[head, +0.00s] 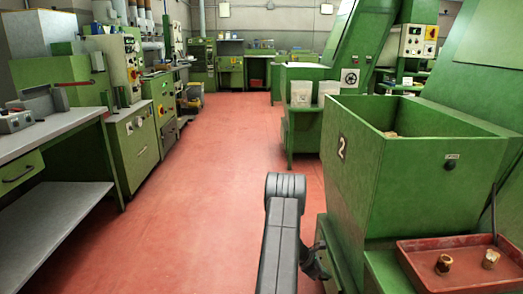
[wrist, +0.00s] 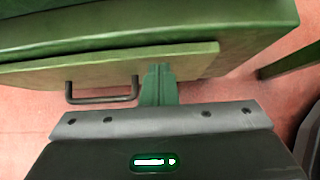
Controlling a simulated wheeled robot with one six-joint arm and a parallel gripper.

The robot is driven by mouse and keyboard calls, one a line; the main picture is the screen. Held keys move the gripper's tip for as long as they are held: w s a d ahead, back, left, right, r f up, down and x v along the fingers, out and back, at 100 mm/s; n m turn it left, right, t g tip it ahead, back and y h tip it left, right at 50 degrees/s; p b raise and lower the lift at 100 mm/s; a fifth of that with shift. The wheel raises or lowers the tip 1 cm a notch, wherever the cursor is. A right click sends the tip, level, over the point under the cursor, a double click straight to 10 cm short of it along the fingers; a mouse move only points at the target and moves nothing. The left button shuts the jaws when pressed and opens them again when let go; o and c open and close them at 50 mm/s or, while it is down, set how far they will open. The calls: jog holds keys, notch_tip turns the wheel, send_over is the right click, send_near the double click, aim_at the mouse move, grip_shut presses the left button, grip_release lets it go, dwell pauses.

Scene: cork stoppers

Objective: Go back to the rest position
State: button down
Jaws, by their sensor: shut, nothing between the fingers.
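My gripper (head: 316,264) hangs at the end of my dark arm in the head view, low beside the left side of the green bin marked 2 (head: 345,185). In the wrist view the gripper (wrist: 158,72) is shut, its fingers together and empty. They point at a green panel with a dark handle (wrist: 102,98). I cannot tell whether they touch it. Two cork stoppers, one (head: 444,264) and another (head: 490,258), stand apart on a red tray (head: 420,250) at the lower right, away from my gripper.
The green bin stands close on my right, with something pale (head: 390,134) partly visible inside. A grey workbench (head: 60,128) with a lower shelf is on the left. The red floor (head: 215,190) between them is clear. Green machines line the room.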

jog(key=shift+d, duration=0.4)
